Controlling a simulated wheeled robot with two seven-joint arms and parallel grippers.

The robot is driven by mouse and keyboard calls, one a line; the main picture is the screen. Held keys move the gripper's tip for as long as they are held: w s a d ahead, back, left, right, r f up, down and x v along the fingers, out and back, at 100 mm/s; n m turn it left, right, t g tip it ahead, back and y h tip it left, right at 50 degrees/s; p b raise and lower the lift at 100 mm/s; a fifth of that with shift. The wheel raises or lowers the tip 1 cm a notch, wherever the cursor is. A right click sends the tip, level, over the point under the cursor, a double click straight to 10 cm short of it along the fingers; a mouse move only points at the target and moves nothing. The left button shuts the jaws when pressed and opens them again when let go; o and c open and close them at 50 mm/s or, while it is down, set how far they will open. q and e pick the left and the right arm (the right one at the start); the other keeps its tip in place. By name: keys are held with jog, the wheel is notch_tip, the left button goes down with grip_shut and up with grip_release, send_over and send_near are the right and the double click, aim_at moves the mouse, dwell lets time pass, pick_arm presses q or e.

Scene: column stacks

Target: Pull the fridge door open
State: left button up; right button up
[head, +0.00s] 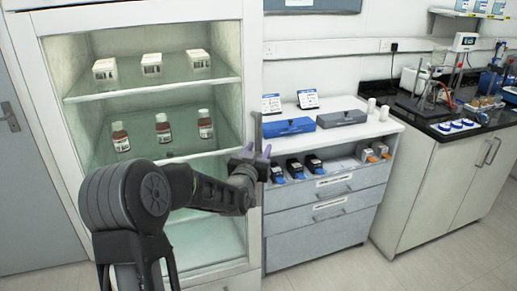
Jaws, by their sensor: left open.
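The fridge (252,60) stands at the left, a tall white-framed cabinet with its shelves visible inside. Its door looks shut, seen through a clear pane. A dark vertical handle (258,128) is on the right side of the frame. My left arm reaches across the front of the fridge from below. My left gripper (262,158) is at the lower part of the handle, with its jaws open. I cannot tell whether the handle lies between the fingers. My right gripper is not in view.
Small white boxes (152,64) and brown bottles (163,128) stand on the fridge shelves. A white drawer cabinet (330,212) stands close to the right of the fridge. A black-topped counter (420,125) is farther right. Floor (420,262) is clear in front of the cabinets.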

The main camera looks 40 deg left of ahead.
pick_arm(q)
jog(key=shift+c, duration=0.4)
grip_shut()
dwell(1.0)
